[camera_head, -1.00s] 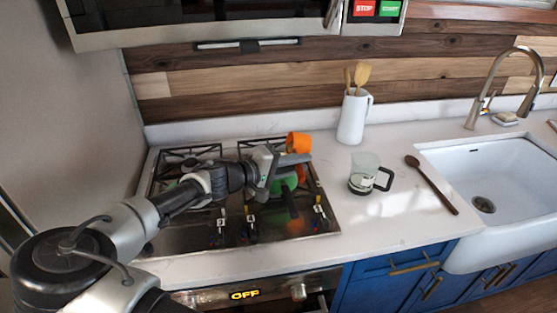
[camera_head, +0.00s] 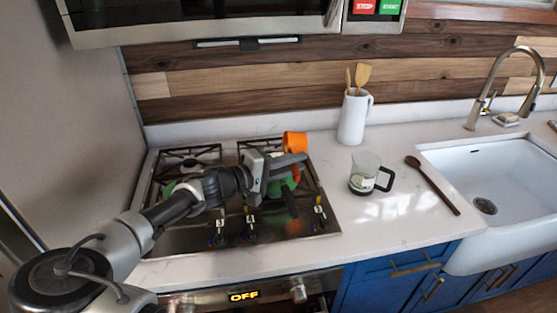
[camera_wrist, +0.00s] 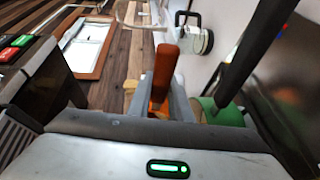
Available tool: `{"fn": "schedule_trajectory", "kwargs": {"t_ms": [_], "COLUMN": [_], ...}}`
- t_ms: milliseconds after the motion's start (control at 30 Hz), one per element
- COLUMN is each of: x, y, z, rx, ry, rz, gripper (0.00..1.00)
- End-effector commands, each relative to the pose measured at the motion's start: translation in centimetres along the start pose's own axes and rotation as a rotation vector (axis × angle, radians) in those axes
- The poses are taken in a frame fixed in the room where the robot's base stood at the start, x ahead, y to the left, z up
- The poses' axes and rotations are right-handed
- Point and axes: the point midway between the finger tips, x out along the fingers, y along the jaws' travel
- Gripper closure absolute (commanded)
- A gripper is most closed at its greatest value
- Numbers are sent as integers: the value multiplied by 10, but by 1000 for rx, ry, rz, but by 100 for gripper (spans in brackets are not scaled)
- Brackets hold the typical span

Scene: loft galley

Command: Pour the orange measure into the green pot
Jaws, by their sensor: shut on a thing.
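The orange measure (camera_head: 294,139) is held above the back right of the stove in the head view. My gripper (camera_head: 289,162) is shut on it. In the wrist view its orange handle (camera_wrist: 164,72) stands between the two fingers. The measure's inside cannot be seen. The green pot (camera_head: 284,181) is on the stove below my gripper, mostly hidden by it, with a dark handle pointing to the front. The wrist view shows part of the green pot (camera_wrist: 222,114) at the right of the fingers.
A glass jug (camera_head: 364,172) with a black handle and a wooden spoon (camera_head: 432,184) lie right of the stove (camera_head: 215,236). A white pitcher (camera_head: 353,117) with utensils stands behind. The sink (camera_head: 487,190) is far right. A hood (camera_head: 205,22) hangs above.

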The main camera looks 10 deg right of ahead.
Motion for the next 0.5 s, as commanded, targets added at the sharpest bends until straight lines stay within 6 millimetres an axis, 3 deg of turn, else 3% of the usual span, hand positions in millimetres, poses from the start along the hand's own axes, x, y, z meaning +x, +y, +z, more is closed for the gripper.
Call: {"fn": "schedule_trajectory", "kwargs": {"t_ms": [500], "x": [-2], "y": [0], "z": [-1], "rx": [-21], "ry": [1], "rz": [53], "gripper": [100]}}
